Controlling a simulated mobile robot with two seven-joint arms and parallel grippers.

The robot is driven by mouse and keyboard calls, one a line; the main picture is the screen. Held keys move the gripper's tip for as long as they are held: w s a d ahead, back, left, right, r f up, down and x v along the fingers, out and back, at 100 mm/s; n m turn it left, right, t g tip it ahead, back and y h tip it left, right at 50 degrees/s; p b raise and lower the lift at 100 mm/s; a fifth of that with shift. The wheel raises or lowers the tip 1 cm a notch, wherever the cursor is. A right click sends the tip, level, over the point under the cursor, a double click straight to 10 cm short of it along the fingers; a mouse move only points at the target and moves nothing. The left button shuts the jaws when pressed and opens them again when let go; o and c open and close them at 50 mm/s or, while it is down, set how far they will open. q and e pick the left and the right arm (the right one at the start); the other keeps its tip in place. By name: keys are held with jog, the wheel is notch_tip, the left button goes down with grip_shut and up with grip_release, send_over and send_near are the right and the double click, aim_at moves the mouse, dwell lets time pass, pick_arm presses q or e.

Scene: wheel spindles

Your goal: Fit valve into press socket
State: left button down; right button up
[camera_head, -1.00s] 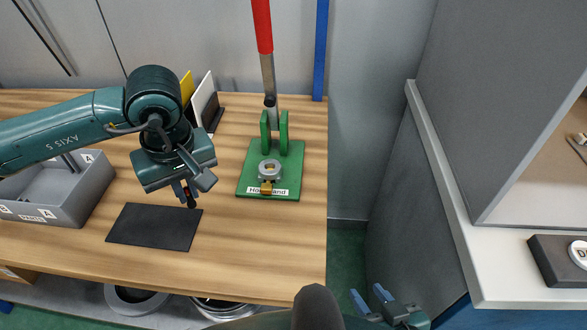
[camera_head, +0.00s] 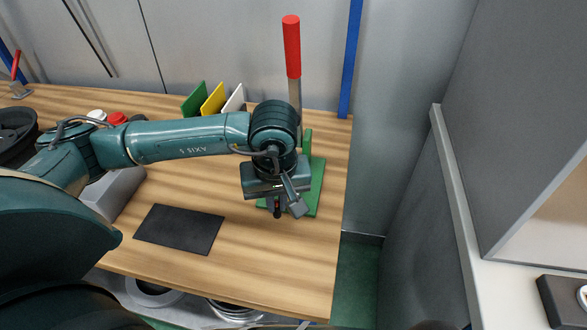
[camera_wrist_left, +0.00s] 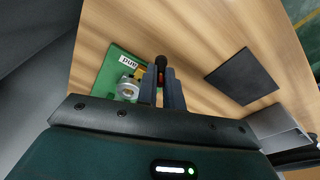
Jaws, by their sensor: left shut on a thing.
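My left gripper (camera_head: 279,209) hangs over the front of the green press base (camera_head: 316,190) in the head view. It is shut on the valve, a small dark piece with a black end and an orange-red band (camera_wrist_left: 160,68), seen between the fingers in the wrist view. The press has a red lever handle (camera_head: 292,47), standing upright. Its grey ring-shaped socket (camera_wrist_left: 127,90) shows in the wrist view, left of the fingers and apart from the valve, with a brass piece (camera_wrist_left: 139,73) beside it. My arm hides the socket in the head view. My right gripper is out of view.
A black mat (camera_head: 179,229) lies on the wooden table (camera_head: 258,270), left of the press. Green, yellow and white (camera_head: 234,99) panels stand behind my arm. A grey bin (camera_head: 117,194) is partly hidden at left. The table's right edge is close to the press.

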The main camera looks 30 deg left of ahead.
pick_arm(q)
jog(key=w+a, duration=0.1)
jog(key=w, duration=0.2)
jog(key=w+a+p, duration=0.1)
jog(key=w, duration=0.7)
jog(key=shift+w+a+p, duration=0.15)
jog(key=shift+a+p, duration=0.25)
notch_tip(320, 180, down, 3)
jog(key=shift+f+p, duration=0.1)
jog(key=shift+p, duration=0.4)
jog(key=shift+f, duration=0.35)
jog(key=c, duration=1.5)
grip_release()
jog(key=shift+c, duration=0.2)
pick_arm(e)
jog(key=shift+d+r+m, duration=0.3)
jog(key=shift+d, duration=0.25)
pick_arm(q)
jog(key=shift+r, duration=0.1)
